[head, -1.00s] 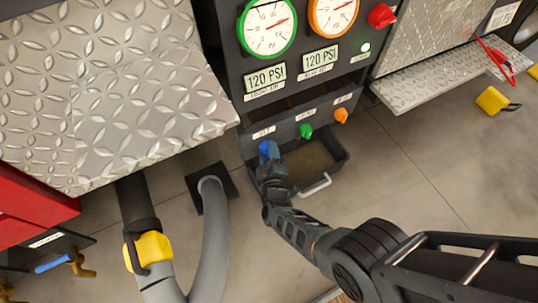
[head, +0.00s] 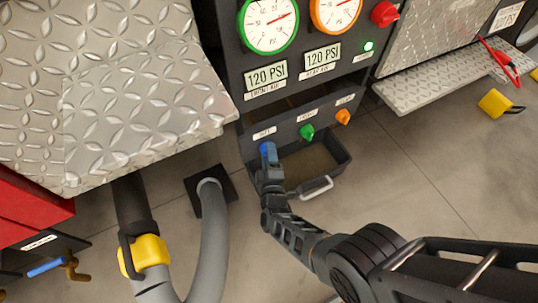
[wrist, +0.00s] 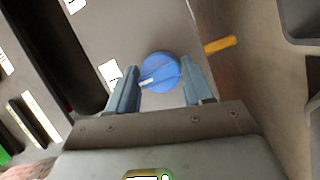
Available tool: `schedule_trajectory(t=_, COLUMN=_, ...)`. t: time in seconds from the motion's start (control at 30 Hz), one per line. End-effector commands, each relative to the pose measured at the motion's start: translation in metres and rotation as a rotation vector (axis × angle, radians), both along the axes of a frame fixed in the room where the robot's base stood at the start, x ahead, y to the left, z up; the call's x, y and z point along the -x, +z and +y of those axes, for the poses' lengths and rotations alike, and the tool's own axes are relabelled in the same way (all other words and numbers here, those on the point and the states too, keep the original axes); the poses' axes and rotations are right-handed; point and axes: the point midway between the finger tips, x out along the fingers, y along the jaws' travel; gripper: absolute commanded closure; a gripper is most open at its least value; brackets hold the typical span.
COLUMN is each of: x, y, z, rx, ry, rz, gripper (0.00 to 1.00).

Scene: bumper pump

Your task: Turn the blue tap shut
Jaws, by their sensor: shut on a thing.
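The blue tap (head: 267,149) is a round blue knob at the left of a row of three on the dark pump panel's low front. It also shows in the wrist view (wrist: 162,70), with a pale pointer mark at its lower left. My gripper (head: 270,160) reaches it from below. In the wrist view its two fingers (wrist: 161,88) stand on either side of the knob, shut on it. The head view shows little of the knob, as my fingers cover its lower part.
A green tap (head: 307,132) and an orange tap (head: 343,117) sit to the right. A black tray (head: 340,173) with a pale handle is below. A grey hose (head: 213,235) rises at the left. A brass valve with a blue lever (head: 47,267) is at far lower left.

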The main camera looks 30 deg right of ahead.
Motion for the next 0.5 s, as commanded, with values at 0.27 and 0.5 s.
schedule_trajectory(t=0.27, x=-0.0005, y=-0.0021, z=0.0032, rx=-0.001, ry=0.009, rz=0.007, gripper=0.30)
schedule_trajectory(t=0.5, x=0.0002, y=-0.0012, z=0.0015, rx=-0.002, ry=0.004, rz=0.005, gripper=0.29)
